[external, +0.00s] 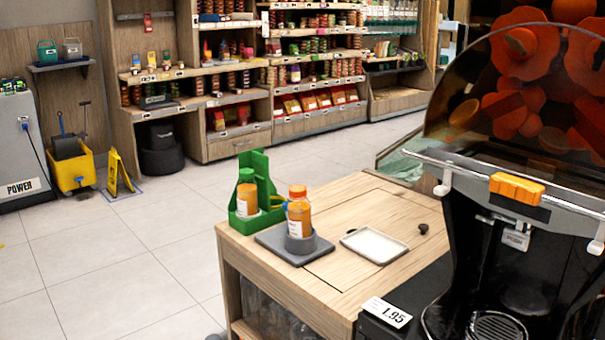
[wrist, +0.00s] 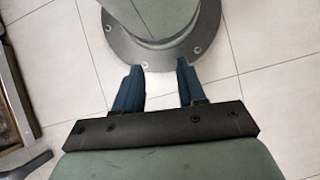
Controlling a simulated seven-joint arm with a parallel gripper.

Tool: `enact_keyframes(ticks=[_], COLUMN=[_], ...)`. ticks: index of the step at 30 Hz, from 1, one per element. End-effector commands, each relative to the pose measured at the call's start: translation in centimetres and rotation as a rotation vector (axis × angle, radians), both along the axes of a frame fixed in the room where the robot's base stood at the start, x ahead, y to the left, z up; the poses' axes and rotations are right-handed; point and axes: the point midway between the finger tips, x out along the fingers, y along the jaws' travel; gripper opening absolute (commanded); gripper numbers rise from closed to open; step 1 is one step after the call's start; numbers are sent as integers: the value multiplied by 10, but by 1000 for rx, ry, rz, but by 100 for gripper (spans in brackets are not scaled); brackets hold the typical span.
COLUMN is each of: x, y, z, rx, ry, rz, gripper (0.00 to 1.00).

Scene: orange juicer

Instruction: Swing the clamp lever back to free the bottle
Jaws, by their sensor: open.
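An orange bottle (external: 299,212) with an orange cap stands upright in a round grey holder (external: 301,243) on a dark grey plate (external: 271,241), on the wooden counter. A small blue piece (external: 283,204) shows at the bottle's left side; it may be the clamp lever, but it is too small to tell its position. My gripper (wrist: 158,76) shows only in the wrist view. Its two blue fingers are apart with nothing between them, above the tiled floor and my own round base. The bottle and clamp are outside the wrist view.
A green carrier (external: 262,180) with another orange bottle (external: 247,197) stands just behind left of the holder. A white tray (external: 374,245) and a small dark knob (external: 423,228) lie to the right. The large juicer (external: 510,190) fills the right side.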

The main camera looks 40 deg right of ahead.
Motion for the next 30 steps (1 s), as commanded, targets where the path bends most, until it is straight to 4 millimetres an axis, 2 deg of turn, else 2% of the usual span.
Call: enact_keyframes(ticks=[2,12,23,30], x=[6,38,69,85], y=[-10,-58,-125,-181], z=[3,19,42,60], rx=[-2,-20,-58,-94], ry=[-14,-86,-176,-239], rz=[-43,-206,-378,-490], gripper=[32,0,0,0])
